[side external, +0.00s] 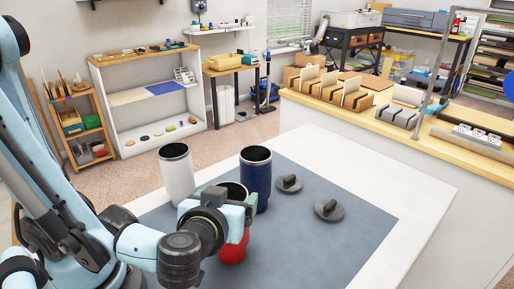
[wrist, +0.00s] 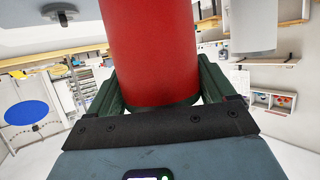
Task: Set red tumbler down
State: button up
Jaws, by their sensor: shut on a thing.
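The red tumbler (side external: 234,252) is upright over the grey mat (side external: 340,240), partly hidden by my arm in the side view. In the wrist view the red tumbler (wrist: 152,50) fills the top middle, between the dark green fingers. My gripper (side external: 232,207) is shut on it, with a finger on each side of its wall (wrist: 158,88). I cannot tell whether its base touches the mat. A white tumbler (side external: 176,175) stands behind it to the left, and a dark blue tumbler (side external: 256,178) stands close behind it to the right.
Two dark grey lids (side external: 329,209) (side external: 289,183) lie on the mat to the right. The mat's right part and the white table edge (side external: 410,200) are clear. A wooden-topped bench (side external: 450,145) with racks stands behind. Shelves (side external: 150,100) line the back wall.

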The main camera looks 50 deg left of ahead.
jog(key=shift+f, duration=0.55)
jog(key=o, duration=1.5)
jog(key=shift+r, duration=1.9)
jog(key=shift+f, duration=0.1)
